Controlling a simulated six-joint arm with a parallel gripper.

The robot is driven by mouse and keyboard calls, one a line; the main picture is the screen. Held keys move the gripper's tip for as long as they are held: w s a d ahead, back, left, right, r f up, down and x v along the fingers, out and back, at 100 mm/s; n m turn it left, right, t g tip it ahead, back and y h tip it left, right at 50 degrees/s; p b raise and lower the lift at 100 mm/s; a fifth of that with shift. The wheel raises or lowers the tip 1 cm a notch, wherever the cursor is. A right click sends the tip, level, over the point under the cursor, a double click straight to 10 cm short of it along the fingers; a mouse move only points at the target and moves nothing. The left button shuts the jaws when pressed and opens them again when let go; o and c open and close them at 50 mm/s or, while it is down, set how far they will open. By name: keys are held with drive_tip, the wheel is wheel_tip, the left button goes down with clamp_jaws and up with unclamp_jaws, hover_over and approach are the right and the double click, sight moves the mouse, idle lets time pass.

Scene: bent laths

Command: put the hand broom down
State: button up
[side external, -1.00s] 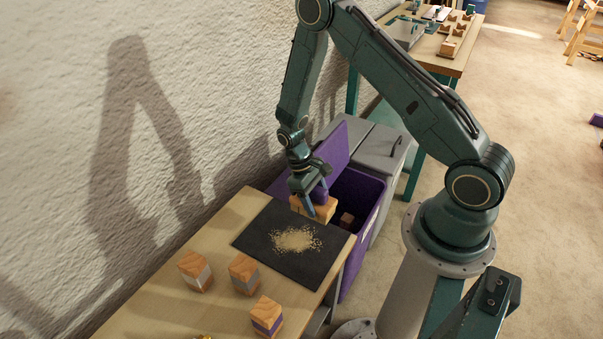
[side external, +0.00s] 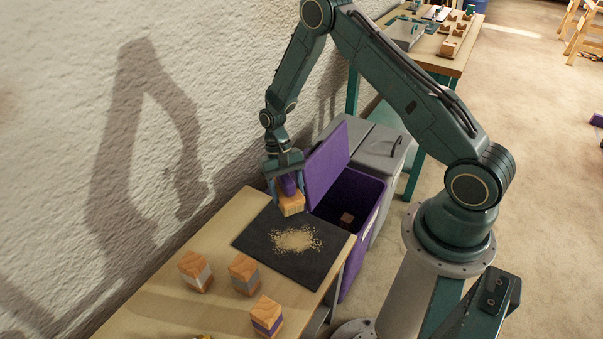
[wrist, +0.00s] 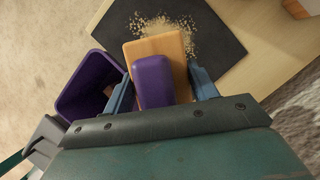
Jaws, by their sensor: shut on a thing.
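The hand broom (side external: 291,204) has a pale wooden block and a purple handle. My gripper (side external: 286,189) is shut on it and holds it over the far edge of the dark mat (side external: 263,246). In the wrist view the purple handle (wrist: 153,81) lies between the two fingers, with the wooden block (wrist: 158,48) beyond it. I cannot tell whether the broom touches the mat. A patch of sawdust (side external: 297,239) lies on the mat, in front of the broom in the side view.
An open purple bin (side external: 362,215) with a small block inside stands beside the table (side external: 165,265). Several striped wooden blocks, such as one with a grey band (side external: 243,274), stand on the near part of the table. The textured wall (side external: 60,150) rises close on the left.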

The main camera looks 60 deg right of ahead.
drive_tip(key=w+a+r+m+t, duration=0.2)
drive_tip(key=w+r+m, duration=0.3)
drive_tip(key=w+m, duration=0.3)
drive_tip(key=w+a+r+m+t+y, duration=0.1)
drive_tip(key=w+a+r+m+t, duration=0.2)
drive_tip(key=w+r+m, duration=0.2)
drive_tip(key=shift+w+r+m+y, duration=0.3)
drive_tip(key=shift+w+m, duration=1.2)
drive_tip(key=shift+w, duration=0.35)
drive_tip(key=shift+f, duration=0.1)
wheel_tip(320, 180, down, 20)
drive_tip(key=shift+f, duration=0.1)
drive_tip(key=o, duration=1.1)
